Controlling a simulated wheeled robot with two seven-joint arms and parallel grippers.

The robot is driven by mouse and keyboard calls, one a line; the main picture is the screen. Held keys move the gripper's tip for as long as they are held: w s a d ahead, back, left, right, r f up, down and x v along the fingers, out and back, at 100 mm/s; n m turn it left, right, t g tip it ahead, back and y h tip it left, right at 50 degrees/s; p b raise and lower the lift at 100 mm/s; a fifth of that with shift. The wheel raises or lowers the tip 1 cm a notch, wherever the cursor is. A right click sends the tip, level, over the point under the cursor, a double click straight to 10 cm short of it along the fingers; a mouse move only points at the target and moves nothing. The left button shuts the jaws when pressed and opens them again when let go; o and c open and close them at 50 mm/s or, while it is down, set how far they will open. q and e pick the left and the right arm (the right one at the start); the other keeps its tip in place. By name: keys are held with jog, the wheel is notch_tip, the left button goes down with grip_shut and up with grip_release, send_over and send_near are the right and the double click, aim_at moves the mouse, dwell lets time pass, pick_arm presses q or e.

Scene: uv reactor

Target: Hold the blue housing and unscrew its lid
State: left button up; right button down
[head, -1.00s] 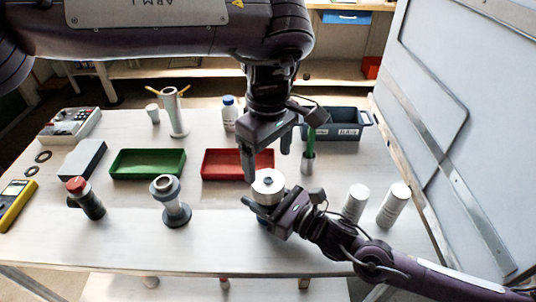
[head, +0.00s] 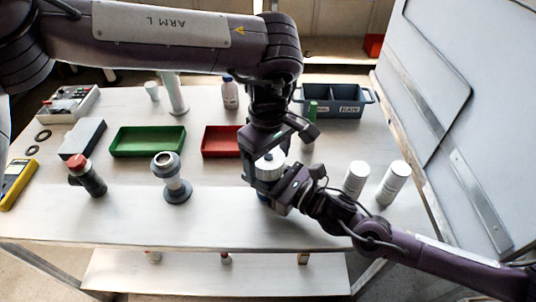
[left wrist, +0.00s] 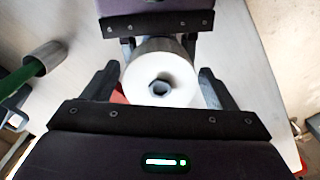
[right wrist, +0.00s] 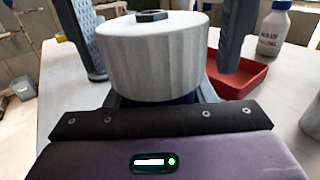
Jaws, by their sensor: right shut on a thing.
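The white round lid (head: 270,163) with a dark hex nut on top sits on the blue housing (head: 265,198) near the front of the table. In the right wrist view the ribbed lid (right wrist: 152,60) hides most of the housing; only a dark blue strip (right wrist: 180,99) shows below it. My right gripper (head: 272,198) is shut on the housing, below the lid. My left gripper (head: 267,168) points down from above, open, with one finger on each side of the lid. In the left wrist view gaps show between the fingers and the lid (left wrist: 160,85).
A red tray (head: 220,141) lies just behind, a green tray (head: 148,141) further left. A grey flanged fitting (head: 172,178) stands to the left. Two white cylinders (head: 356,178) (head: 392,183) stand close to my right arm. A grey panel (head: 470,100) bounds the right side.

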pick_arm(q)
jog(key=c, duration=1)
jog(key=shift+o, duration=0.2)
jog(key=n, duration=0.6)
jog(key=shift+n, duration=0.4)
jog(key=o, duration=1.1)
jog(key=shift+r, duration=0.1)
jog(key=shift+r, duration=2.25)
pick_arm(e)
jog(key=c, duration=0.6)
grip_release()
jog(key=shift+o, duration=0.2)
